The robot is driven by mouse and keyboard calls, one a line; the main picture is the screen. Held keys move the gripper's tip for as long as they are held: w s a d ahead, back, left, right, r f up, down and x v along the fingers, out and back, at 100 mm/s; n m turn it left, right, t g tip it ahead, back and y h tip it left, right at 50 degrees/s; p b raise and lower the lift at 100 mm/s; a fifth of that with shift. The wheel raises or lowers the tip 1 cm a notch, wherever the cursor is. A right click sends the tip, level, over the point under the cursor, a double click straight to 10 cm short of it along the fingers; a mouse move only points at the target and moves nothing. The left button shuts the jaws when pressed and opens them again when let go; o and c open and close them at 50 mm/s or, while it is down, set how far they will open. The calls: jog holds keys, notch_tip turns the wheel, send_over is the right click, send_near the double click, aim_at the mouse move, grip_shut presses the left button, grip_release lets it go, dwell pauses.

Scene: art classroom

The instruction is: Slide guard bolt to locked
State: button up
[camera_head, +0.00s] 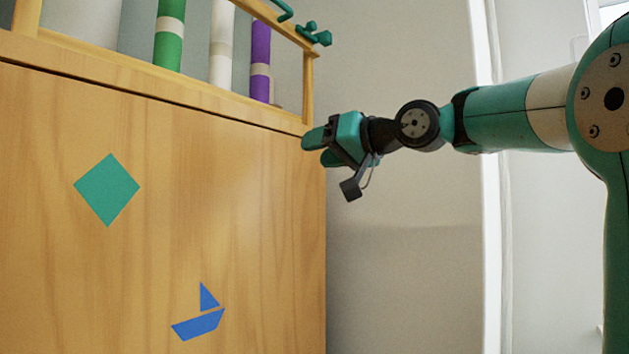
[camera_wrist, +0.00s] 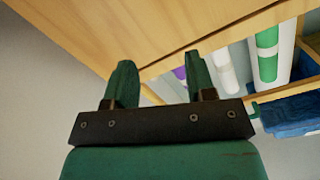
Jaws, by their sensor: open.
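A teal metal fitting (camera_head: 316,35), which looks like the guard bolt, sits on the wooden rail at the top right corner of the cabinet in the head view. A curved teal piece (camera_head: 281,11) shows just left of it at the top edge. I cannot tell the bolt's position. My gripper (camera_head: 316,148) is below the fitting, apart from it, beside the cabinet's right edge. In the wrist view my gripper (camera_wrist: 160,62) has its two green fingers spread, with nothing between them.
The wooden cabinet (camera_head: 150,240) fills the left, with a green diamond and a blue boat on its face. Green (camera_head: 169,38), white (camera_head: 221,42) and purple (camera_head: 260,62) rolls stand behind the rail. Blue cloth (camera_wrist: 295,115) shows in the wrist view. Right of the cabinet is open space before the wall.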

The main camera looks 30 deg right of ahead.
jog(key=shift+g, duration=0.8)
jog(key=a+f, duration=0.2)
jog(key=f, duration=0.1)
jog(key=a+f, duration=0.1)
jog(key=f, duration=0.1)
jog(key=shift+s, duration=0.3)
jog(key=shift+r, duration=0.1)
